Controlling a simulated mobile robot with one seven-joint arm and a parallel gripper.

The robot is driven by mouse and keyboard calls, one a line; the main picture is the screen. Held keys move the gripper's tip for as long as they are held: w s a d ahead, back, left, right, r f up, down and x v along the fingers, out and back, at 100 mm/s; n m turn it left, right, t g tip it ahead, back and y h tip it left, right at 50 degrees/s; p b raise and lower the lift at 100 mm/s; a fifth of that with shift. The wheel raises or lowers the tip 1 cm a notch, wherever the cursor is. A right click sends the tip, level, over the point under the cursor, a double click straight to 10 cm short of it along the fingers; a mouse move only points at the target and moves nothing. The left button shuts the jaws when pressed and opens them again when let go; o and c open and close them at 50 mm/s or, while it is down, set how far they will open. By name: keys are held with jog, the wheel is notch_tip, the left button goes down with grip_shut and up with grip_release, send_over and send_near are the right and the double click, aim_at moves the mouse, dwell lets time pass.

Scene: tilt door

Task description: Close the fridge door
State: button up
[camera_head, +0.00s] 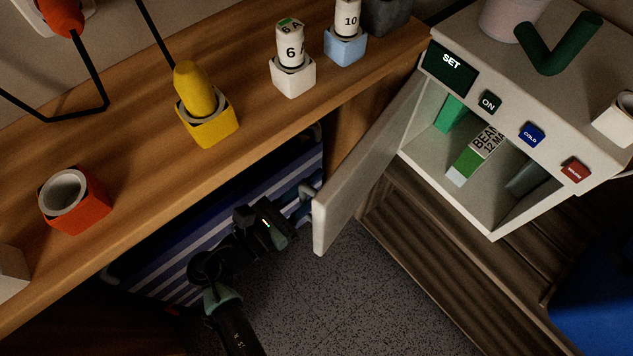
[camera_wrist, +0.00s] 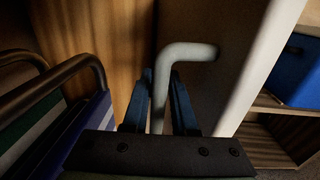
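The small white fridge (camera_head: 510,90) stands at the right in the head view, its front open. Its pale door (camera_head: 365,165) is swung out to the left of the opening. A light bent handle (camera_head: 308,189) sits on the door's outer face. My gripper (camera_head: 297,207) is on that outer side, at the handle. In the wrist view, the handle (camera_wrist: 160,90) passes between the two blue fingers of my gripper (camera_wrist: 163,85). The fingers look apart, with a gap at the right of the handle. The door face (camera_wrist: 225,75) fills the area behind.
A wooden counter (camera_head: 130,110) with several coloured holders and bottles runs along the left. A blue striped case (camera_head: 215,215) stands below it, close to my gripper. A green and white carton (camera_head: 475,150) is inside the fridge. Speckled floor (camera_head: 330,300) is clear below the door.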

grip_shut()
dwell(1.2)
